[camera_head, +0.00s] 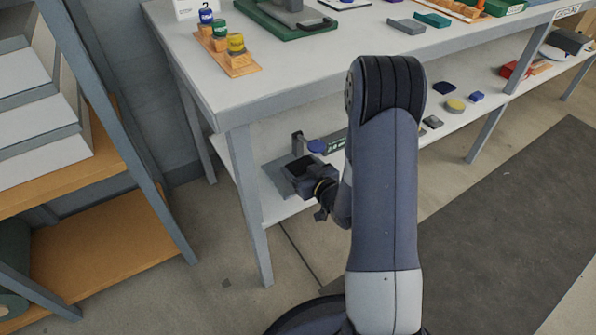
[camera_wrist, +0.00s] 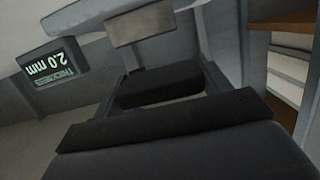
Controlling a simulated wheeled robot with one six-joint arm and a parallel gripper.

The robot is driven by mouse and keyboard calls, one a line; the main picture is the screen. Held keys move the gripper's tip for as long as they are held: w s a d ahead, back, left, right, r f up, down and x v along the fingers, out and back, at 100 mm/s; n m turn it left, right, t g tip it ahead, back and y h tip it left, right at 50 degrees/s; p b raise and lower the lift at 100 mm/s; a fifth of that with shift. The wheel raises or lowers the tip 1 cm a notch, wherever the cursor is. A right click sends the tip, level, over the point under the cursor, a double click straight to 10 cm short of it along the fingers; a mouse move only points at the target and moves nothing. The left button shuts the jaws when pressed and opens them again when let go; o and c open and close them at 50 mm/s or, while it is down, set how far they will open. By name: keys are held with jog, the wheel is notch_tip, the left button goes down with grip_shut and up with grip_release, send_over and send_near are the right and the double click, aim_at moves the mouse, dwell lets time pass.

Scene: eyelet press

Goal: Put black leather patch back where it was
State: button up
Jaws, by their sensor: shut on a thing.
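My gripper (camera_head: 301,168) reaches down to the left end of the lower shelf under the workbench. In the wrist view, its two fingers (camera_wrist: 163,76) stand on either side of a dark block that looks like the black leather patch (camera_wrist: 160,88), and they are shut on it. In the head view I cannot pick the patch out from the dark gripper. I cannot tell whether the patch touches the gauge or shelf.
The lower shelf holds small pieces to the right: a dark one (camera_head: 444,87), a yellow disc (camera_head: 455,105) and a blue one (camera_head: 477,96). A table leg (camera_head: 248,200) stands left of my gripper. The bench top (camera_head: 330,50) is above it. A rack (camera_head: 115,130) is at left.

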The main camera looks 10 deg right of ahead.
aim_at(298, 171)
jog(key=shift+b+x, duration=0.3)
jog(key=shift+x, duration=0.7)
jog(key=shift+s+f+b, duration=0.15)
jog(key=shift+f+b, duration=0.5)
jog(key=shift+f, duration=0.65)
jog(key=shift+f, duration=0.1)
jog(key=shift+f+b, duration=0.15)
jog(key=shift+b, duration=0.2)
jog(key=o, duration=1)
jog(key=shift+p, duration=0.4)
